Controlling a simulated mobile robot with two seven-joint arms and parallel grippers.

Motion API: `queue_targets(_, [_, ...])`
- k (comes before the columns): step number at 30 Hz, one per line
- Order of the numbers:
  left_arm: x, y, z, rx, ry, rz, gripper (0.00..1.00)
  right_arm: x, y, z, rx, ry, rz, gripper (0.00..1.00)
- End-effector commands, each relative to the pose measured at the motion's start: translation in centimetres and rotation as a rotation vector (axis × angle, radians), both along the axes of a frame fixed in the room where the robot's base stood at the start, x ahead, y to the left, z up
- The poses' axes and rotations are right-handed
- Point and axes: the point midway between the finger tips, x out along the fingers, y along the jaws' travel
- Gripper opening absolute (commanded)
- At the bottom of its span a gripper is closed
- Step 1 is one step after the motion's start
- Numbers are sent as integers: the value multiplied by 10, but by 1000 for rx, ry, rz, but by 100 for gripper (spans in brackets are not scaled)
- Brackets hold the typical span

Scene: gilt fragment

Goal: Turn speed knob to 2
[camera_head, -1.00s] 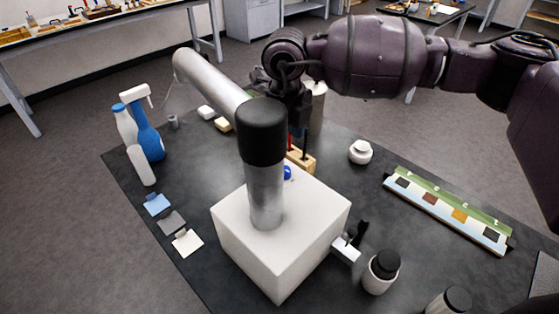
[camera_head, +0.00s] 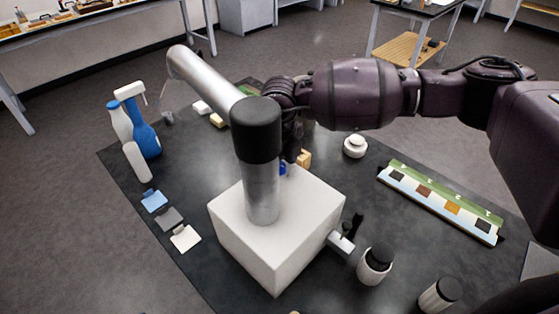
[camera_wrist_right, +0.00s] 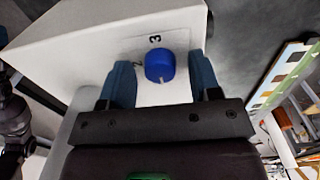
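The white box-shaped machine (camera_head: 270,235) stands on the dark table, with a metal column and a black cap rising from it. Its blue speed knob (camera_wrist_right: 159,66) is on a white face in the right wrist view, beside a printed "3". A pale mark shows on the knob's edge near the gripper. In the head view only a sliver of blue knob (camera_head: 283,169) shows at the machine's far side. My right gripper (camera_wrist_right: 161,72) is open, with one blue finger on each side of the knob and visible gaps. In the head view it is mostly hidden behind the cap. My left gripper is not in view.
A blue spray bottle (camera_head: 143,130) and a white bottle stand at the left. A white round jar (camera_head: 355,146) and a long colour-swatch strip (camera_head: 440,203) lie to the right. Black-lidded jars (camera_head: 375,265) stand at the front right. A wooden block (camera_head: 304,159) is behind the machine.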

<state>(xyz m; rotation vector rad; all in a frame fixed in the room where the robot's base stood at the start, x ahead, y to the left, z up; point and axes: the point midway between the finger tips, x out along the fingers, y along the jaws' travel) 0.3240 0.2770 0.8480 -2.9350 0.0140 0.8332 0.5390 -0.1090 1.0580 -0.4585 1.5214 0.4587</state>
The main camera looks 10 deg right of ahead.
Motion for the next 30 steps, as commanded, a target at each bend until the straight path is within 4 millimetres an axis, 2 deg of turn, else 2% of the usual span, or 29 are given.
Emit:
queue_targets(1, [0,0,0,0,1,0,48,0,0,0,0,0,0,49])
queue_targets(9, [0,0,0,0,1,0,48,0,0,0,0,0,0,9])
queue_targets(20, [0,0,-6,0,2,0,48,0,0,-1,-1,1,-63,9])
queue_targets(30, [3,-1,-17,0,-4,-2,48,0,0,-2,0,1,-317,9])
